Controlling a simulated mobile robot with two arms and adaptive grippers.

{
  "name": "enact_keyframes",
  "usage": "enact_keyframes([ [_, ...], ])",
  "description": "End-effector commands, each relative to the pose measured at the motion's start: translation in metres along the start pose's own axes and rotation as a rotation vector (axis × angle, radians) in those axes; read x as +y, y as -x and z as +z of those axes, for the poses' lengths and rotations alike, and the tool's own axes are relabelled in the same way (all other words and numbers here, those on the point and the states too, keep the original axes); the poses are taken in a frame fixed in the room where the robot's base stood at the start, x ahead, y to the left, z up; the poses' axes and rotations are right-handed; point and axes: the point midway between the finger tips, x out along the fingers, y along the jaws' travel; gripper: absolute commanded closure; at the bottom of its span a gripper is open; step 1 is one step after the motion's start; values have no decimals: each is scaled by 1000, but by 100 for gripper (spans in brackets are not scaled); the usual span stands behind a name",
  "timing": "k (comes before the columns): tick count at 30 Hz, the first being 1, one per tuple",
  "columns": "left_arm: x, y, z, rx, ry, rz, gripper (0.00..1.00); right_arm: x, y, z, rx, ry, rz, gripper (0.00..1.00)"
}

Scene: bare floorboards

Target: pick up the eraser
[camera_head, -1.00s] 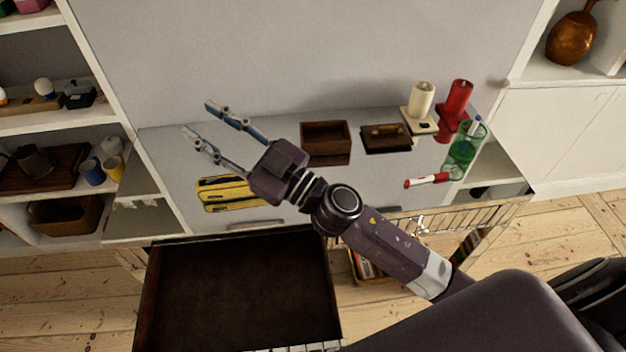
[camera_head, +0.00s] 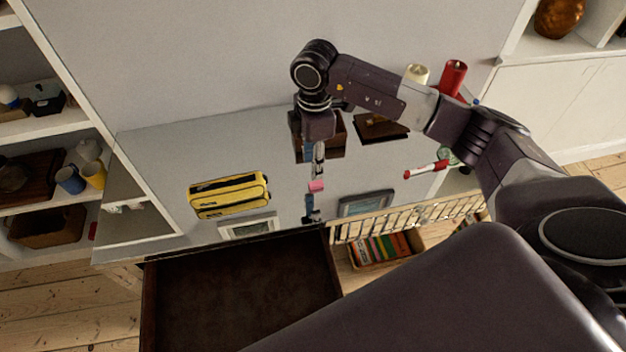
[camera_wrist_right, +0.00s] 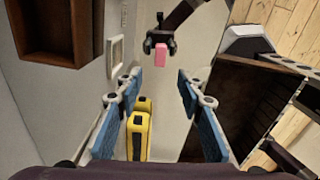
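The eraser, a small pink block (camera_head: 316,186), is on the grey desk right of the yellow case. My right gripper (camera_head: 313,181) hangs over the desk by it, one finger on the far side and one on the near side in the head view. In the right wrist view my right gripper (camera_wrist_right: 157,75) is open, its blue-padded fingers apart with nothing between them. The pink eraser (camera_wrist_right: 160,52) shows beyond the fingertips, beside a dark shape I cannot make out clearly. I cannot tell whether the fingers touch the desk. My left gripper is not in view.
The yellow case (camera_head: 228,195) lies left of the gripper. A brown open box (camera_head: 331,149), partly hidden by my arm, stands behind. A dark drawer (camera_head: 152,300) is open in front. A red marker (camera_head: 425,169) and a red candle (camera_head: 453,77) are on the right.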

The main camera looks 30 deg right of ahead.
Motion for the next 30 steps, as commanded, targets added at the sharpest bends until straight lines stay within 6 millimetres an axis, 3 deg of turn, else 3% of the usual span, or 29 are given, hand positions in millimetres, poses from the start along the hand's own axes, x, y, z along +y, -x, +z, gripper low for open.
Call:
enact_keyframes([
  [11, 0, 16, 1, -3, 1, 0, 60, -1, -37, 10, -23, -17, -5, 65],
  [18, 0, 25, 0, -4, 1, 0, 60, 0, -71, 11, -20, -15, -4, 65],
  [26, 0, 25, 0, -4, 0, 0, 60, 0, -76, 11, -20, -13, -1, 65],
  [30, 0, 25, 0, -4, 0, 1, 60, 0, -76, 11, -19, -13, -1, 77],
])
